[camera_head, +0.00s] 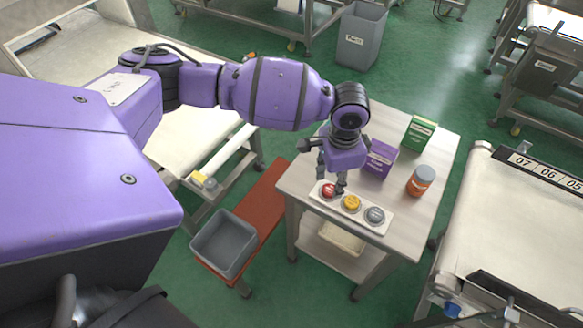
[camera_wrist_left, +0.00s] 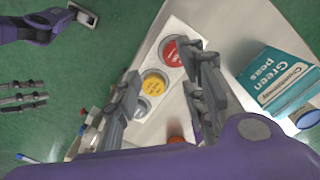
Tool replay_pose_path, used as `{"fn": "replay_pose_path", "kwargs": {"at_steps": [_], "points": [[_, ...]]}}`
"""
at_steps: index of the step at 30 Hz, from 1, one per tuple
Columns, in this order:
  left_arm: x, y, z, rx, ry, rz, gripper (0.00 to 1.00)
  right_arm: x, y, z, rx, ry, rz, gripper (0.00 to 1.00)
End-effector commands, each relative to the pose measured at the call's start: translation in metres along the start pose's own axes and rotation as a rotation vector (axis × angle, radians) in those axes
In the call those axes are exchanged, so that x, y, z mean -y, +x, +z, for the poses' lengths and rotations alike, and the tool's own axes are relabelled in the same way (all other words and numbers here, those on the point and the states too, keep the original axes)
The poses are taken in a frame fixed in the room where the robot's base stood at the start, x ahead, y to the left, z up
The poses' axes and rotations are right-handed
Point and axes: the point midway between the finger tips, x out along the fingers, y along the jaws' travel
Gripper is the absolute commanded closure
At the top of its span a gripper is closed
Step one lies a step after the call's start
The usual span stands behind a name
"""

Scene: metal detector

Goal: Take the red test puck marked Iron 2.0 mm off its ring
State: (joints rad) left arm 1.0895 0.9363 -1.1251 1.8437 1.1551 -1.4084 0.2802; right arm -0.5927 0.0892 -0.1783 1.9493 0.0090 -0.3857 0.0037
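The red puck (camera_head: 328,190) sits in its ring at the left end of a white tray (camera_head: 380,228) on the small table. A yellow puck (camera_head: 351,203) and a grey puck (camera_head: 375,215) sit in the same row. My left gripper (camera_head: 331,181) points down close over the red puck, its fingers apart and empty. In the left wrist view the red puck (camera_wrist_left: 172,52) shows between and beyond the open fingers (camera_wrist_left: 163,64). The puck's marking is too small to read. I cannot tell whether a fingertip touches it.
Behind the tray on the table stand a purple box (camera_head: 379,160), a green box (camera_head: 419,133) and an orange jar (camera_head: 420,181). A grey bin (camera_head: 224,244) is on a red-brown bench at left. A conveyor (camera_head: 515,225) stands at right.

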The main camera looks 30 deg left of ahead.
Motion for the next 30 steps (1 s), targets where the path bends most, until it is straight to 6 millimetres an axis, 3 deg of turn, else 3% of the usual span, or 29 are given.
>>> {"fn": "replay_pose_path", "kwargs": {"at_steps": [2, 5, 21, 30], "points": [[0.011, -0.007, 0.000, 0.008, -0.012, -0.015, 0.62, -0.004, -0.001, 0.001, 0.002, -0.007, 0.004, 0.60], [0.013, -0.001, 0.000, 0.013, -0.017, -0.014, 0.62, -0.005, -0.001, 0.002, 0.004, -0.009, 0.005, 0.60], [0.013, 0.066, -0.005, 0.010, -0.016, -0.014, 0.62, 0.003, -0.001, -0.002, -0.006, 0.009, 0.001, 0.60], [0.013, 0.069, -0.005, 0.008, -0.015, -0.015, 0.64, 0.002, 0.000, -0.002, -0.006, 0.009, 0.002, 0.60]]}}
